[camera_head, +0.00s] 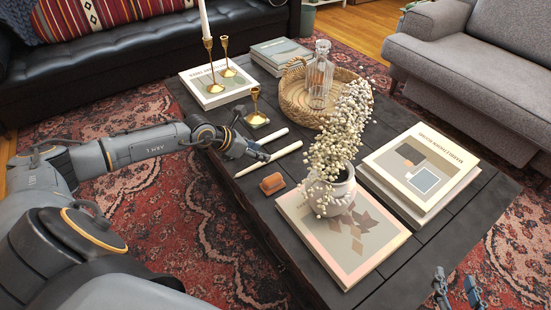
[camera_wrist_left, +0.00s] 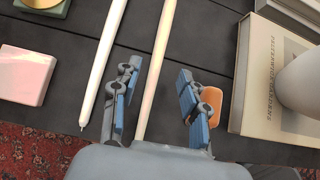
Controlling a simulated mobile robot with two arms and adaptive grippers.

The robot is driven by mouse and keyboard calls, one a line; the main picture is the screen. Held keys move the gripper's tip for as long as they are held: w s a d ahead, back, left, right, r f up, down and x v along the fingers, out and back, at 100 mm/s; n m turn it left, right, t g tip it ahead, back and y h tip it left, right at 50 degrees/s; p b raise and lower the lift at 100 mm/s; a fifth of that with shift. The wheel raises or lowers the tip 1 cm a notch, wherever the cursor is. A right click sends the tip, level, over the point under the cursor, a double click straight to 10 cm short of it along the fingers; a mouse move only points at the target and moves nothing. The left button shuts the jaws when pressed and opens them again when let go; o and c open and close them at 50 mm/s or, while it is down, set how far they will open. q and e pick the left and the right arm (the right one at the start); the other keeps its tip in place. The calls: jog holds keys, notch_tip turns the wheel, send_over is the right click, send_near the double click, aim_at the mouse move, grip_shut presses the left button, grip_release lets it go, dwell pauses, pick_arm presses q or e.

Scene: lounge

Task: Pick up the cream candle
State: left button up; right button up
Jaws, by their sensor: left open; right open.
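Two pale taper candles lie on the dark table; which one is meant as cream is hard to tell. The nearer candle (camera_head: 268,160), slightly warmer in tone, runs between my left gripper's fingers in the left wrist view (camera_wrist_left: 158,62). The farther, whiter candle (camera_head: 267,137) lies outside the fingers, to their left in the wrist view (camera_wrist_left: 103,62). My left gripper (camera_head: 257,151) is open above the nearer candle, its fingers apart on either side (camera_wrist_left: 157,92). Whether they touch it cannot be told. My right gripper (camera_head: 456,291) is open and empty, off the table's near right side.
An orange block (camera_head: 272,184) lies close to the left gripper's right finger. A flower vase (camera_head: 332,190) stands on a book (camera_head: 365,262). Brass holders (camera_head: 257,108), a wicker tray (camera_head: 290,97) with a bottle (camera_head: 319,75), and a pink box (camera_wrist_left: 26,76) are nearby.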

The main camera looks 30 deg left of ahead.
aim_at(273, 155)
pick_arm(q)
jog(key=shift+w+d+f, duration=0.2)
jog(key=shift+w+f, duration=0.2)
jog(key=shift+w, duration=0.05)
jog(key=b+x, duration=0.2)
jog(key=x, duration=0.2)
jog(key=shift+w+f, duration=0.15)
jog(key=shift+w, duration=0.05)
jog(key=shift+w+f, duration=0.15)
jog(key=shift+w, duration=0.05)
pick_arm(e)
notch_tip(273, 155, up, 10)
jog(key=w+a+t+y, duration=0.1)
jog(key=a+t+y, duration=0.1)
jog(key=t, duration=0.4)
jog(key=shift+w+r, duration=0.2)
jog(key=shift+w, duration=0.2)
pick_arm(q)
jog(key=shift+c, duration=0.2)
grip_shut()
